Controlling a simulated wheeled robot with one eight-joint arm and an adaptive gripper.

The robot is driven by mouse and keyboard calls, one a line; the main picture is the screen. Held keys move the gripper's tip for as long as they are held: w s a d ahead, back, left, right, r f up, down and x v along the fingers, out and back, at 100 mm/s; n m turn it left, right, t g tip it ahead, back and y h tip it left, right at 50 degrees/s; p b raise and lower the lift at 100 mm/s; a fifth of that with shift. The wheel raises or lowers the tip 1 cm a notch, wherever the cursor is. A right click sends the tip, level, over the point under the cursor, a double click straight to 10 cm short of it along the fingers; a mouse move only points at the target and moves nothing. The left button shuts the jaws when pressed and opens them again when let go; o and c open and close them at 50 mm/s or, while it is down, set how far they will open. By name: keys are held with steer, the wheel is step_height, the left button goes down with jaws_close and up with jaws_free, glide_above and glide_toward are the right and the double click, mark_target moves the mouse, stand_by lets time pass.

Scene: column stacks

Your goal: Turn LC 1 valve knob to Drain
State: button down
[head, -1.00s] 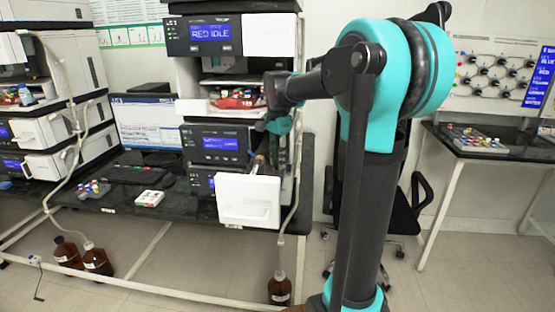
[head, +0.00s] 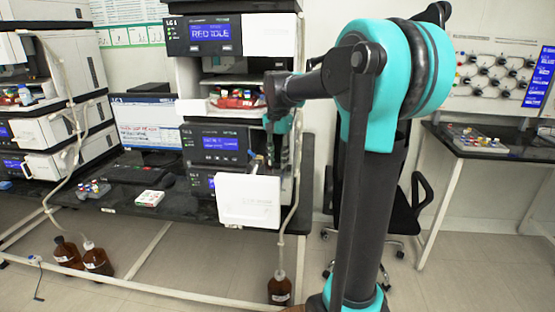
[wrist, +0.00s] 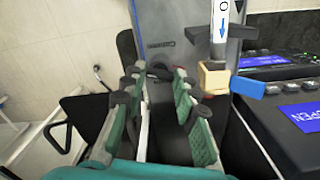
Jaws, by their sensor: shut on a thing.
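LC 1 is the instrument stack at centre in the head view, with an "LC 1" label and a "RED IDLE" screen (head: 210,33) at its top. My gripper (wrist: 156,78) is at the right side of the stack, partly hidden by my arm in the head view. The knob's markings cannot be read.
A white box-like front (head: 248,200) juts out low on the stack. A brown bottle (head: 279,288) stands on the floor below. A monitor (head: 147,122) and keyboard are left. A black chair (head: 408,210) stands behind my arm.

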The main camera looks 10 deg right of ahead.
steer(key=n, duration=1.2)
steer(key=shift+n, duration=0.4)
stand_by(0.3)
steer(key=c, duration=1.2)
jaws_free()
steer(key=shift+o, duration=0.2)
steer(key=shift+r, duration=0.15)
step_height(320, 180, up, 12)
